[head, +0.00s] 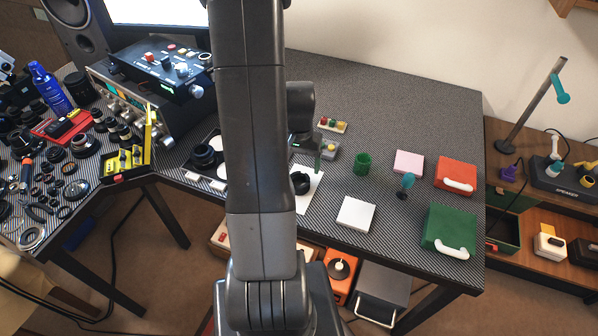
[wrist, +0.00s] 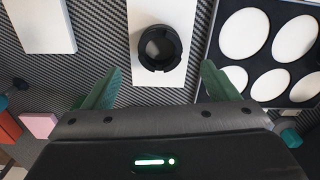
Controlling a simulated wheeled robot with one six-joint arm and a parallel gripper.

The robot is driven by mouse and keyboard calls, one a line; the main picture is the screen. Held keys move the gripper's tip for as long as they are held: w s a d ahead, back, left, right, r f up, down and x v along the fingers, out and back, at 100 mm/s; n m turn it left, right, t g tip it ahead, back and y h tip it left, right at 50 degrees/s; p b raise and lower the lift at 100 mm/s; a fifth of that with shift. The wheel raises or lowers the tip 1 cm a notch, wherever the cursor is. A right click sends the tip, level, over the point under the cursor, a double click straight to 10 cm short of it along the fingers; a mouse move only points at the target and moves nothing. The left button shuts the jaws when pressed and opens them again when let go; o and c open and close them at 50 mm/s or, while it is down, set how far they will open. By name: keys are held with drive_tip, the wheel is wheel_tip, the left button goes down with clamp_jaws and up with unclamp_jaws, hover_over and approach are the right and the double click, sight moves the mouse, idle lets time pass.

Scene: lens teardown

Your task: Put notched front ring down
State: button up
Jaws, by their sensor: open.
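The notched front ring (wrist: 160,48) is a black ring with notches on its rim. It lies flat on a white rectangular pad in the wrist view. It also shows in the head view (head: 300,184), partly behind my arm, on the white pad (head: 311,196). My gripper (wrist: 157,88) has two green fingers spread wide apart, with nothing between them. In the wrist view the ring lies beyond the fingertips, between their lines and apart from both. In the head view my arm hides most of the gripper.
A black tray with white round pads (wrist: 243,33) lies beside the white pad. A white square block (head: 356,214), a green cup (head: 363,163), a pink block (head: 408,162), and red (head: 456,173) and green (head: 450,228) cases stand to the right. Bare patterned tabletop lies behind them.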

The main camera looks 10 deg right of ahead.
wheel_tip(320, 180, up, 5)
hover_over(299, 178)
drive_tip(key=s, duration=0.3)
drive_tip(key=shift+w+a+r, duration=0.1)
drive_tip(key=shift+a, duration=0.15)
wheel_tip(299, 178, down, 13)
drive_tip(key=shift+r+b, duration=0.2)
drive_tip(key=shift+b, duration=0.1)
drive_tip(key=shift+r, duration=0.3)
